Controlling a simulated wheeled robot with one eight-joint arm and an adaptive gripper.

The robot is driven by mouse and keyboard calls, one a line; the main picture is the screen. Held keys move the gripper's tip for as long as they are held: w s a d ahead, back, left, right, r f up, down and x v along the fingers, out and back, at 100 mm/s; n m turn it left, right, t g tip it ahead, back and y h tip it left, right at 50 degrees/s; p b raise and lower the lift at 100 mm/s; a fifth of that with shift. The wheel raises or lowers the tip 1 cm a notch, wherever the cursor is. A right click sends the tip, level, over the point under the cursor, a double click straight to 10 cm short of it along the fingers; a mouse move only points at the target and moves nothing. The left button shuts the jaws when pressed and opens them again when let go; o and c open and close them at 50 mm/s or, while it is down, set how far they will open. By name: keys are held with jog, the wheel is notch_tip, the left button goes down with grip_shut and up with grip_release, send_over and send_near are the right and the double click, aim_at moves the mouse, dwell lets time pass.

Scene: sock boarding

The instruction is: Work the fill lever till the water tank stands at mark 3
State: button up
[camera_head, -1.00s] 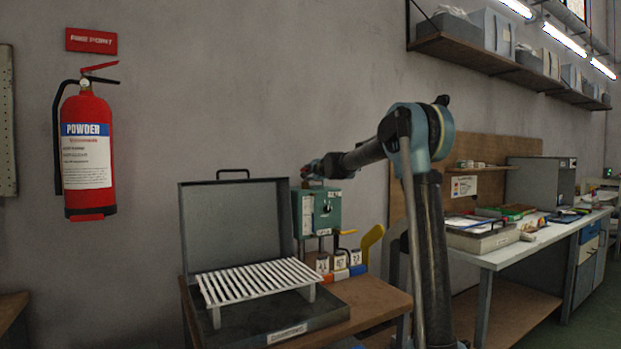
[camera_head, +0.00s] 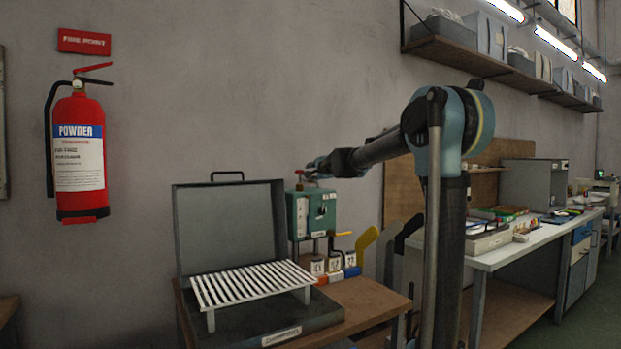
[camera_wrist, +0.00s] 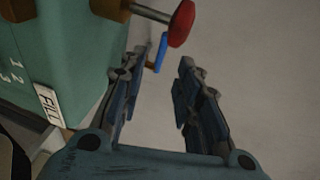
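The water tank is a teal box (camera_head: 322,212) on a stand at the back of the small table. In the wrist view its teal side (camera_wrist: 68,50) fills the left, with marks 1, 2 and 3 and a FILL label (camera_wrist: 47,104). A red round knob (camera_wrist: 181,23) on a metal rod sticks out at the top, with a blue piece (camera_wrist: 160,52) below it. My gripper (camera_wrist: 157,80) is open and empty, its fingers beside the tank and short of the red knob. In the head view my gripper (camera_head: 312,171) is just above the tank's top. The water level is not readable.
An open grey case with a white slatted rack (camera_head: 252,284) stands in front of the tank. Small tags (camera_head: 334,264) and a yellow handle (camera_head: 366,238) are below and right of it. A fire extinguisher (camera_head: 79,155) hangs left. A workbench (camera_head: 520,246) stands right.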

jog(key=shift+s+d+r, duration=0.1)
jog(key=shift+s+d, duration=0.2)
jog(key=shift+s, duration=0.35)
jog(key=c, duration=0.4)
jog(key=shift+d, duration=0.2)
grip_shut()
jog(key=d+m, duration=0.1)
jog(key=m, duration=0.1)
jog(key=d+f+m+g, duration=0.1)
jog(key=d+f+m+y, duration=0.1)
jog(key=m, duration=0.1)
jog(key=shift+w+d+f+m+g, duration=0.1)
jog(key=shift+w+d+m+g, duration=0.05)
jog(key=shift+w+m+g, duration=0.2)
jog(key=s+d+r+m+g+y, duration=0.2)
jog(key=d+m+y, duration=0.2)
jog(key=m, duration=0.4)
jog(key=x, duration=1.3)
jog(key=shift+w+a, duration=0.2)
jog(key=shift+a, duration=0.1)
